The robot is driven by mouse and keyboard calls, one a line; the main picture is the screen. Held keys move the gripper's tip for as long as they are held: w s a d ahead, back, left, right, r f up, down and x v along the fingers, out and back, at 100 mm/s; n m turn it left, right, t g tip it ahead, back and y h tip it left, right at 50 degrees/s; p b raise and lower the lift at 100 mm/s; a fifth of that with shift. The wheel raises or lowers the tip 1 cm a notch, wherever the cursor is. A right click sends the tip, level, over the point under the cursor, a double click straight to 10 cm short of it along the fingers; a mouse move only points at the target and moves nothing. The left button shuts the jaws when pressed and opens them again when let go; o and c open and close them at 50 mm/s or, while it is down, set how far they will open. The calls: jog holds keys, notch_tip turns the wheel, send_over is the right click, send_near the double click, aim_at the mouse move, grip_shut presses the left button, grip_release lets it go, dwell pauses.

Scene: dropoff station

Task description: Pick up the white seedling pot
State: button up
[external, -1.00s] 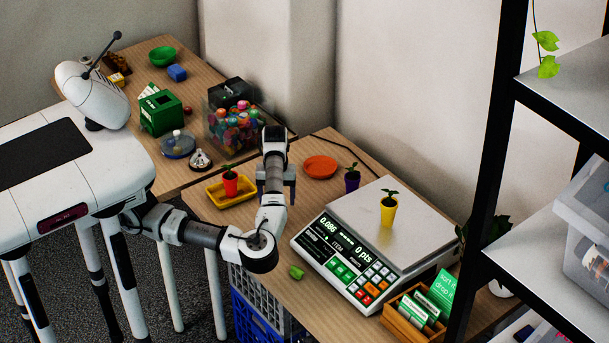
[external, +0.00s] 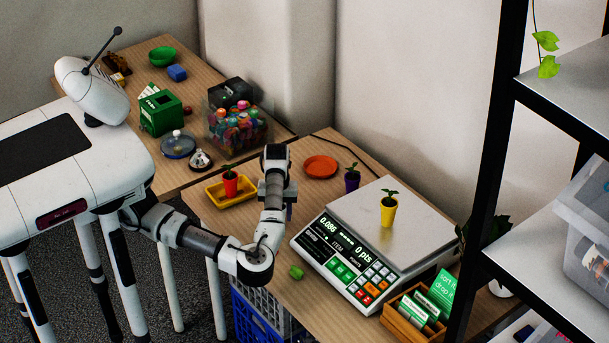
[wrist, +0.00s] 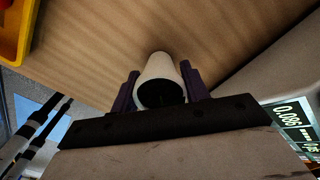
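The white seedling pot (wrist: 158,68) stands on the wooden table in the wrist view, its dark round opening turned toward the camera. I see no plant in it. My gripper (wrist: 161,88) has its two dark purple fingers close against the pot's left and right sides, and it looks shut on the pot. In the external view my gripper (external: 277,205) points down at the table between the yellow tray and the scale. There the arm hides the pot and most of the fingers.
The yellow tray (external: 213,197) holds a red potted seedling (external: 230,185). The scale (external: 345,220) bears a yellow potted seedling (external: 388,212). A purple potted seedling (external: 352,180) and an orange plate (external: 320,167) stand behind. A small green object (external: 296,272) lies in front.

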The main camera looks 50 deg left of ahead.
jog(key=shift+c, duration=1.3)
jog(key=shift+r, duration=0.2)
